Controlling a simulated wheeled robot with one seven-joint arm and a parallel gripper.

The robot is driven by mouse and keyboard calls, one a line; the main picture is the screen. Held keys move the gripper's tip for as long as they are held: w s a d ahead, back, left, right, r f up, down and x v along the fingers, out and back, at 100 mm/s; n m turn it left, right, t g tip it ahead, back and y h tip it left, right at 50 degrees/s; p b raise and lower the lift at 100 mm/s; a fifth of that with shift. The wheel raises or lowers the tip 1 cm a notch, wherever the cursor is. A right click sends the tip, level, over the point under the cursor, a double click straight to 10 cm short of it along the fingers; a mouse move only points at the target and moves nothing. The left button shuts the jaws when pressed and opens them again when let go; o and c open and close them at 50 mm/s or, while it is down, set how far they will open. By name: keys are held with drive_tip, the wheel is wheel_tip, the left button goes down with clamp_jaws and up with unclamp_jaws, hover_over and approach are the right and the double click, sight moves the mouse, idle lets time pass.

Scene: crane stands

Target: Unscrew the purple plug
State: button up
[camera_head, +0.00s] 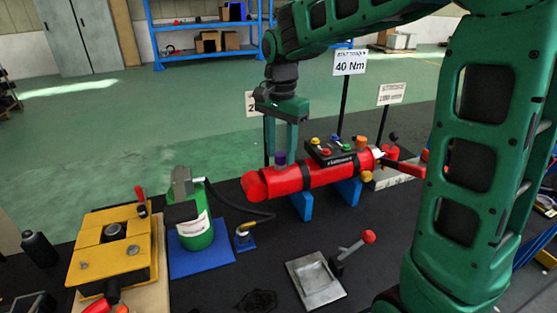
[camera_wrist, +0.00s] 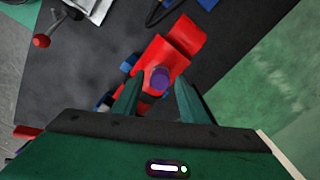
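The purple plug (camera_head: 280,159) stands upright on top of a red cylinder (camera_head: 300,178), near its left end. In the wrist view the plug (camera_wrist: 160,79) shows as a round purple top on the red body (camera_wrist: 178,47). My gripper (camera_head: 281,148) points down over the plug with its two fingers apart. In the wrist view the fingers (camera_wrist: 157,88) lie on either side of the plug with gaps beside it. I see no contact. How far the fingertips reach down beside the plug is hard to tell.
Blue supports (camera_head: 302,205) hold the cylinder above the black table. A control box with coloured buttons (camera_head: 330,150) and an orange plug (camera_head: 361,143) sit on it to the right.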

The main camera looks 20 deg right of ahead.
clamp_jaws()
drive_tip(key=shift+r, duration=0.1)
idle(0.4)
drive_tip(key=n, duration=0.4)
drive_tip(key=shift+n, duration=0.6)
drive_tip(key=n, duration=0.4)
drive_tip(key=shift+r, duration=0.1)
